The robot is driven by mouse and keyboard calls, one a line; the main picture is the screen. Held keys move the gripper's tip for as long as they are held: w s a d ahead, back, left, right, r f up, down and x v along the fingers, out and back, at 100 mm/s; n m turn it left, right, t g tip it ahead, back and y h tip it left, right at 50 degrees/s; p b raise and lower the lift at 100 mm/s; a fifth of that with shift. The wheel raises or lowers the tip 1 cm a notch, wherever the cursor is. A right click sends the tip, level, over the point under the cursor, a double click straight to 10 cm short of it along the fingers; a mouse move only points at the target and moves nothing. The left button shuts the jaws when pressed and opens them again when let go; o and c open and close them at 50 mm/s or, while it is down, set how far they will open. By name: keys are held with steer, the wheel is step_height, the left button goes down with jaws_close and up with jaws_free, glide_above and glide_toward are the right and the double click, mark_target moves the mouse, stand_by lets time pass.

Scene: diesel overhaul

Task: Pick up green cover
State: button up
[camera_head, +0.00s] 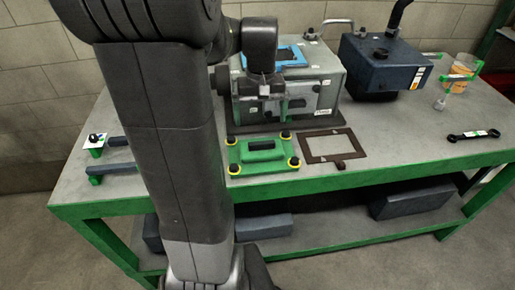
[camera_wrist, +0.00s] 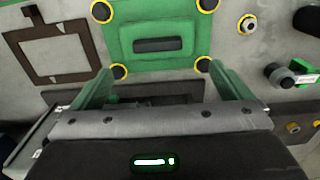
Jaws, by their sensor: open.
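The green cover (camera_head: 262,152) lies flat near the front edge of the table, in front of the grey engine block. It has a dark raised handle and yellow-ringed dark knobs at its corners. In the wrist view the cover (camera_wrist: 125,38) shows at the top centre, its handle (camera_wrist: 158,45) running across the picture. My gripper (camera_wrist: 158,70) is open, with its two green fingers spread wide and nothing between them. The fingers point towards the cover's near edge, around its near knobs in the picture. The gap between fingertips and cover cannot be told.
The grey engine block (camera_head: 328,92) stands just behind the cover. A dark blue unit (camera_head: 385,65) stands at the back right. A black wrench (camera_head: 473,135) lies far right.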

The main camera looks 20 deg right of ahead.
glide_above(262, 142)
steer(key=f, duration=0.4)
steer(key=shift+a+f, duration=0.15)
steer(key=shift+a, duration=0.2)
steer(key=shift+d+f, duration=0.15)
steer(key=shift+f, duration=1.25)
steer(key=shift+d+f, duration=0.15)
steer(key=shift+f, duration=1.25)
steer(key=c, duration=1.3)
